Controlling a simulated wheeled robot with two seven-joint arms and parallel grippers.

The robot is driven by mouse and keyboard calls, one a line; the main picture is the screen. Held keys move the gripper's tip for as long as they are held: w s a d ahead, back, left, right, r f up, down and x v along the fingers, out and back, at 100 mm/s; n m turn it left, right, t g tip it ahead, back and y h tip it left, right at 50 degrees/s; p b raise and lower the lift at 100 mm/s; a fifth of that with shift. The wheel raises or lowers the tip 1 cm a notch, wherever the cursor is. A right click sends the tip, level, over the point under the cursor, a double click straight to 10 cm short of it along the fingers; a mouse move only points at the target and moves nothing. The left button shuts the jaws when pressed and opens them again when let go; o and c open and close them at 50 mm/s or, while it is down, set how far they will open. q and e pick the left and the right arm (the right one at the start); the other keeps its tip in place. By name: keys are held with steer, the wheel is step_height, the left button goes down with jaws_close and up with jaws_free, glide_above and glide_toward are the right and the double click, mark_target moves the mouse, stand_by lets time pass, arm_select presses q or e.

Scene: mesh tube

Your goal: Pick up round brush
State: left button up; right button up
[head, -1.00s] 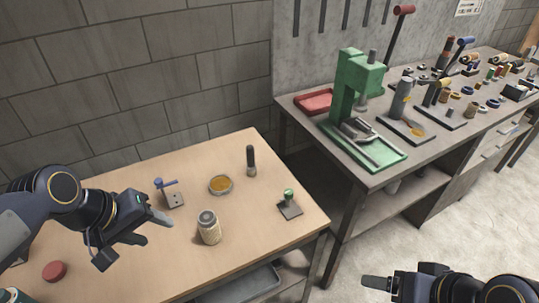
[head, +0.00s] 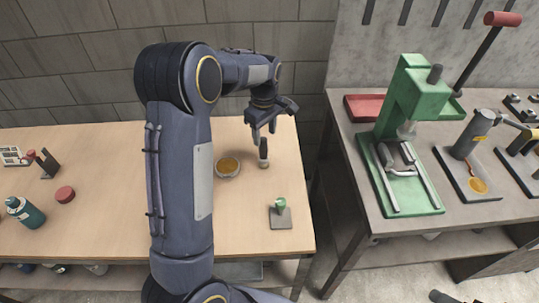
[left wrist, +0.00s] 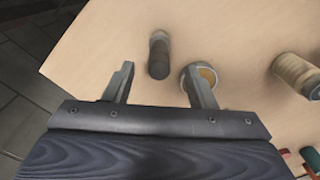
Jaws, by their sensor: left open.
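The round brush (head: 264,150) stands upright near the back right of the wooden table (head: 100,150), with its dark handle up and a pale foot below. My left gripper (head: 264,134) points down just above and around the top of the brush and is open and empty. In the left wrist view the brush (left wrist: 159,55) shows ahead of and between the open fingers (left wrist: 158,78), with no clear contact. Only a dark tip of my right gripper (head: 440,297) shows at the bottom edge.
A round dish with amber contents (head: 228,168) sits close left of the brush. A small green-knobbed block (head: 280,214) stands in front. The mesh tube (left wrist: 297,75) shows at right in the left wrist view. A bench with a green press (head: 405,130) stands right, across a gap.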

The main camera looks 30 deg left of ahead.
mark_target(263, 138)
arm_select(q)
steer(key=f, duration=0.4)
steer(key=f+p, duration=0.1)
steer(key=shift+w+a+f, duration=0.1)
steer(key=shift+a+f, duration=0.2)
steer(key=shift+f, duration=0.1)
steer(key=c, duration=1.1)
steer(key=shift+o, duration=0.2)
steer(key=shift+r, duration=0.15)
